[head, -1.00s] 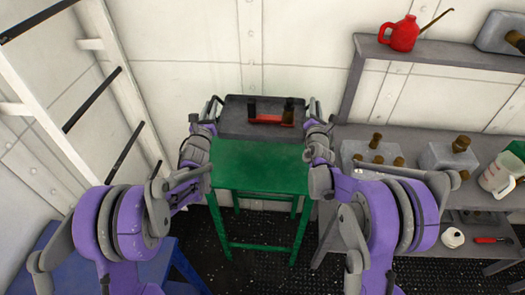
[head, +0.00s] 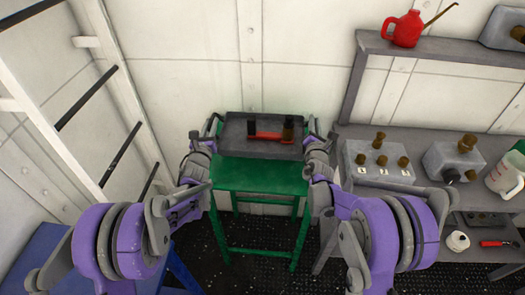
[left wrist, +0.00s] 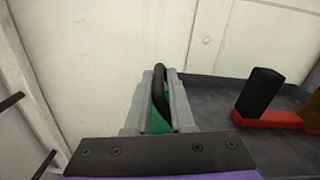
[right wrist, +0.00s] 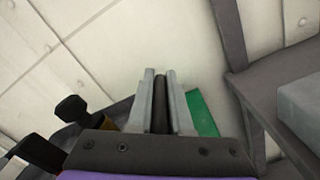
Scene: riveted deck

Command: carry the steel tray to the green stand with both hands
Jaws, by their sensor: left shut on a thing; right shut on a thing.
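The grey steel tray (head: 236,148) is over the rear part of the green stand (head: 262,176), and I cannot tell whether it touches the stand's top. On it are a red piece (head: 268,137) with a black upright block (head: 251,128) and a dark brown upright object (head: 288,128). My left gripper (head: 214,130) is shut on the tray's left handle, a dark bar (left wrist: 160,92) between the fingers. My right gripper (head: 312,136) is shut on the right handle (right wrist: 160,100). Green of the stand shows below in both wrist views.
A grey workbench (head: 405,205) with knobbed boxes stands close on the right. A shelf above holds a red can (head: 402,30). A white ladder-like frame (head: 45,125) and a blue surface (head: 45,240) are on the left. A wall is behind the stand.

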